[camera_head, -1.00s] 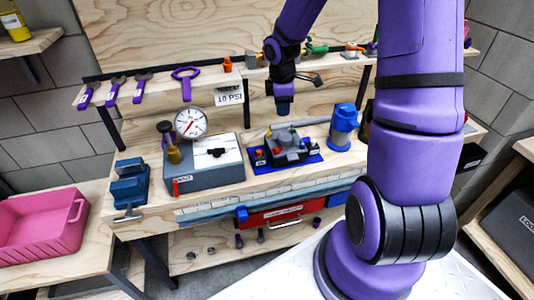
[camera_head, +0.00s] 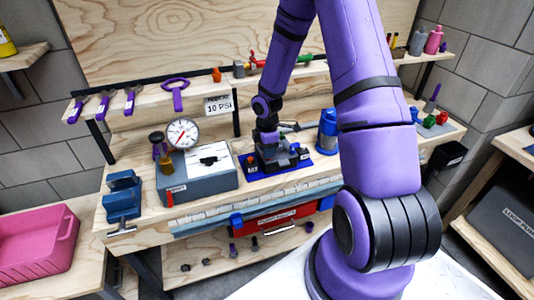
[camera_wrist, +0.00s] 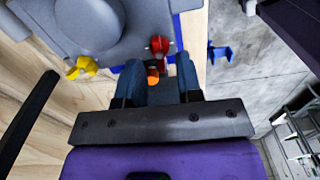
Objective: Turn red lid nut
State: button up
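The red lid nut (camera_wrist: 158,46) shows in the wrist view at the rim of a grey round-lidded housing (camera_wrist: 115,45), just beyond my fingertips. My gripper (camera_wrist: 158,68) is open, with its two dark blue fingers apart and nothing visibly held. An orange piece (camera_wrist: 153,76) shows between the fingers, nearer the palm. A yellow wing nut (camera_wrist: 82,67) sits on the rim to the left. In the head view my gripper (camera_head: 268,138) is down at the grey housing (camera_head: 275,160) on its blue base; the fingertips and any contact there are hidden.
A grey box (camera_head: 200,178) with a pressure gauge (camera_head: 183,133) stands left of the housing, and a blue canister (camera_head: 327,132) to its right. A blue vise (camera_head: 122,196) is at the bench's left end. Tools lie on the shelf (camera_head: 150,97) behind.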

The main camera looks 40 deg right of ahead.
jog(key=shift+f, duration=0.95)
grip_shut()
